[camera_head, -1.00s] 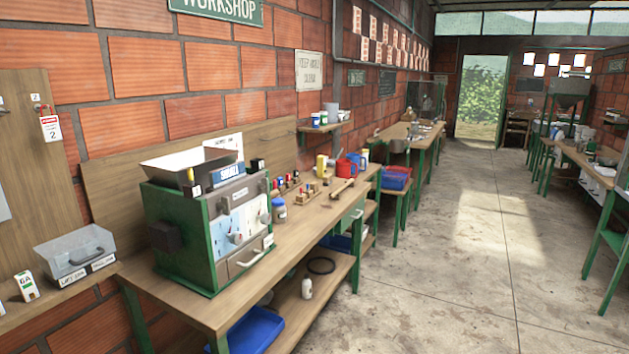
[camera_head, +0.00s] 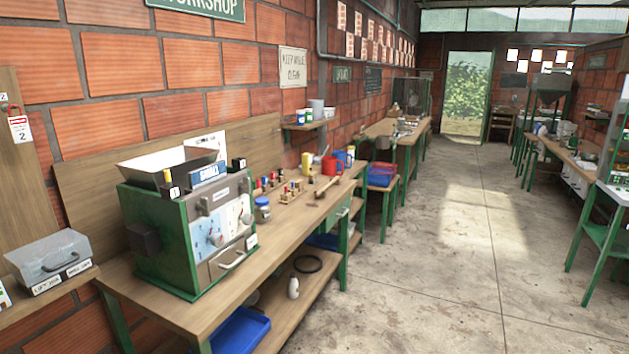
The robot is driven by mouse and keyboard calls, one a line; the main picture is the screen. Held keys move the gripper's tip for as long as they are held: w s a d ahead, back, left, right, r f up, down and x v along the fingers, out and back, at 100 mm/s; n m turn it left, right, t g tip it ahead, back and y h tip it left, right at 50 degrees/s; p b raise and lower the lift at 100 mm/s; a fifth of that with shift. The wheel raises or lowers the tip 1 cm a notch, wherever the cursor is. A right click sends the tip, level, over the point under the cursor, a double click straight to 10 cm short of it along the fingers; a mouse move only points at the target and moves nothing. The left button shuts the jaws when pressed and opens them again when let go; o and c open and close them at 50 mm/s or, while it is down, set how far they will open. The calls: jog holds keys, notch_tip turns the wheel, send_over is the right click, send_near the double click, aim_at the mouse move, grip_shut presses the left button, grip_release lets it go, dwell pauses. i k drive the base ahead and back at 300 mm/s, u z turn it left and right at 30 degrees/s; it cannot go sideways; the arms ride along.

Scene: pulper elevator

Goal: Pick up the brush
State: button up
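A small wooden-handled item (camera_head: 327,186), which looks like the brush, lies near the front edge of the long wooden workbench (camera_head: 205,305). It is small in the picture, so I cannot make out its bristles. It lies to the right of the rows of small colored pegs and in front of the red mug (camera_head: 330,166). My gripper does not show in this view.
A green machine (camera_head: 180,240) with a hopper stands on the bench's near end. A blue-lidded jar (camera_head: 263,210) and a yellow cup (camera_head: 307,163) are on the bench. A blue tray (camera_head: 240,332) is on the lower shelf. The concrete floor (camera_head: 450,270) to the right is clear.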

aim_at(313, 176)
jog(key=z, duration=1.7)
jog(key=i, duration=0.1)
jog(key=z, duration=3.35)
jog(key=k, duration=0.8)
jog(key=z, duration=0.15)
